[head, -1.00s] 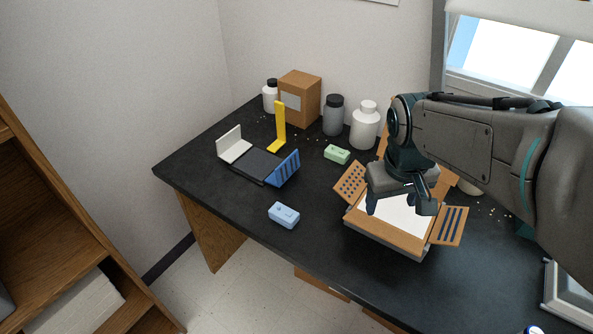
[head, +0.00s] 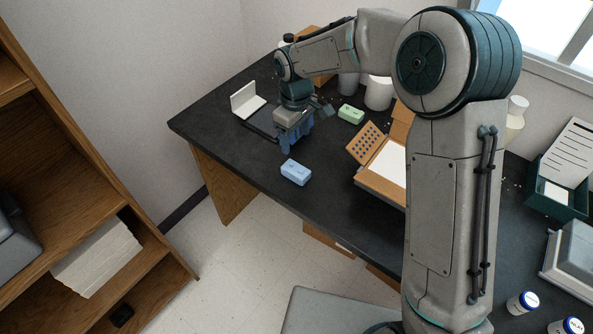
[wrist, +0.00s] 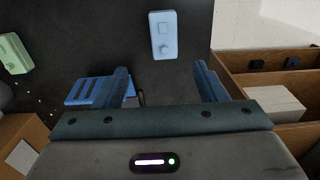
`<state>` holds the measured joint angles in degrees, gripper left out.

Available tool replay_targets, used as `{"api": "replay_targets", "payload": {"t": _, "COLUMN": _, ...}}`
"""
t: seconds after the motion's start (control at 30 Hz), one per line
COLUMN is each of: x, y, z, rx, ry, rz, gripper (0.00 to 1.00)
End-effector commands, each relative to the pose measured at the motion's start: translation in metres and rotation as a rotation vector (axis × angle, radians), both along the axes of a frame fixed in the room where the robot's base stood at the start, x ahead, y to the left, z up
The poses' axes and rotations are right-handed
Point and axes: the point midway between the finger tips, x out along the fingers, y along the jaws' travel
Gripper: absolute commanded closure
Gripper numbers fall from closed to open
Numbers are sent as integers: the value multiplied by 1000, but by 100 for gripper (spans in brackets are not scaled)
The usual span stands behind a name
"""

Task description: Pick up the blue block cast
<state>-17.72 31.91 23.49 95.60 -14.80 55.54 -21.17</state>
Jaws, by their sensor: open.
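The blue block cast (head: 296,172) is a light blue block with small raised shapes on top. It sits on the black table near the front edge, and shows in the wrist view (wrist: 164,36) beyond my fingertips. My gripper (head: 297,139) is open and empty above the table, behind the block in the head view. In the wrist view the two fingers (wrist: 165,80) are apart, with the block between their lines but farther off.
A blue slotted piece (wrist: 90,91) is beside my left finger in the wrist view. A white upright plate (head: 247,100) stands behind my gripper. A green block (head: 351,114) and an open cardboard box (head: 368,142) are to the right. Table around the blue block is clear.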

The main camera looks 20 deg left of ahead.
Motion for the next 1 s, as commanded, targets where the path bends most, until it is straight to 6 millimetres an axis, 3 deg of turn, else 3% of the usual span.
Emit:
{"api": "replay_targets", "payload": {"t": 0.1, "x": -2, "y": -1, "z": -26, "rx": -3, "ry": 6, "rz": 1, "gripper": 35}}
{"api": "replay_targets", "payload": {"t": 0.3, "x": -1, "y": -1, "z": -56, "rx": -1, "ry": 3, "rz": -1, "gripper": 35}}
{"api": "replay_targets", "payload": {"t": 0.53, "x": -4, "y": -1, "z": -72, "rx": -2, "ry": 3, "rz": -1, "gripper": 35}}
{"api": "replay_targets", "payload": {"t": 0.8, "x": -10, "y": -2, "z": -109, "rx": -1, "ry": 3, "rz": -2, "gripper": 35}}
{"api": "replay_targets", "payload": {"t": 1.0, "x": -9, "y": -2, "z": -115, "rx": 0, "ry": 0, "rz": -1, "gripper": 35}}
